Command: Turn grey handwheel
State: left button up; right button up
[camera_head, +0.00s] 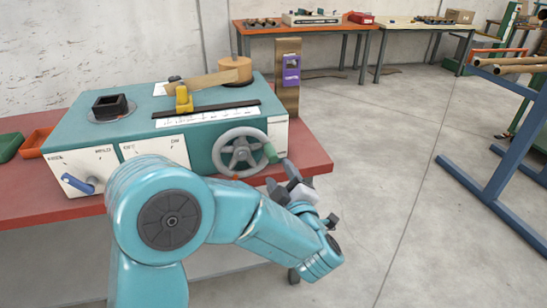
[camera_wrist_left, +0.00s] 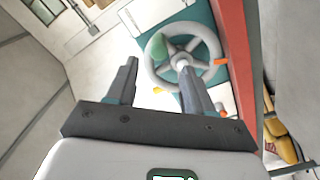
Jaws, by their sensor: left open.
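The grey handwheel (camera_head: 222,158) is a spoked wheel on the right front face of the teal winder (camera_head: 205,146). Its green handle (camera_head: 270,153) sticks out from the right side of the rim. My left gripper (camera_head: 281,176) is just below and right of the handle, with its fingers apart and nothing visibly held. In the left wrist view the handwheel (camera_wrist_left: 208,42) lies beyond the fingertips. The green handle (camera_wrist_left: 157,46) appears in the gap between the open fingers (camera_wrist_left: 160,66); I cannot tell whether it touches them. My right gripper is not in view.
The winder stands on a red table (camera_head: 315,150). A blue lever (camera_head: 78,184) is on its left front, and a brown post with a purple box (camera_head: 291,70) stands behind its right end. A blue frame (camera_head: 490,190) is at far right; the floor between is clear.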

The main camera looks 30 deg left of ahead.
aim_at(274, 160)
pick_arm(q)
jog(key=x, duration=0.8)
jog(key=shift+d, duration=0.1)
grip_shut()
